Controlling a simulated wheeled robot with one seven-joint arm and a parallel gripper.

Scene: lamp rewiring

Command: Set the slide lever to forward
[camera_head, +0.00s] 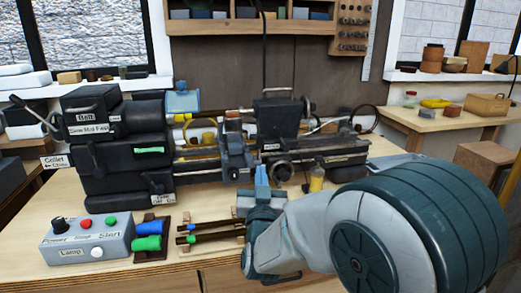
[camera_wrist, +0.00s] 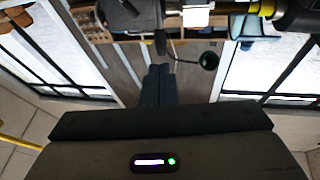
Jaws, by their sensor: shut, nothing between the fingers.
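The dark lathe (camera_head: 215,165) stands on the bench with several levers and handwheels. I cannot tell for sure which one is the slide lever or how it is set. In the wrist view a thin lever with a round black knob (camera_wrist: 208,60) sticks out to the right of my gripper (camera_wrist: 160,70), apart from it. In the head view my gripper (camera_head: 262,168) is shut and empty, pointing up in front of the carriage (camera_head: 237,155), left of a round handwheel (camera_head: 281,171). Whether the fingertips touch the lathe is unclear.
A grey control box (camera_head: 88,238) with buttons, a rack with green and blue pieces (camera_head: 149,238) and dark rods on a holder (camera_head: 205,235) lie in front of the lathe. A small yellow bottle (camera_head: 316,179) stands right of my gripper. A side table (camera_head: 440,117) is at right.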

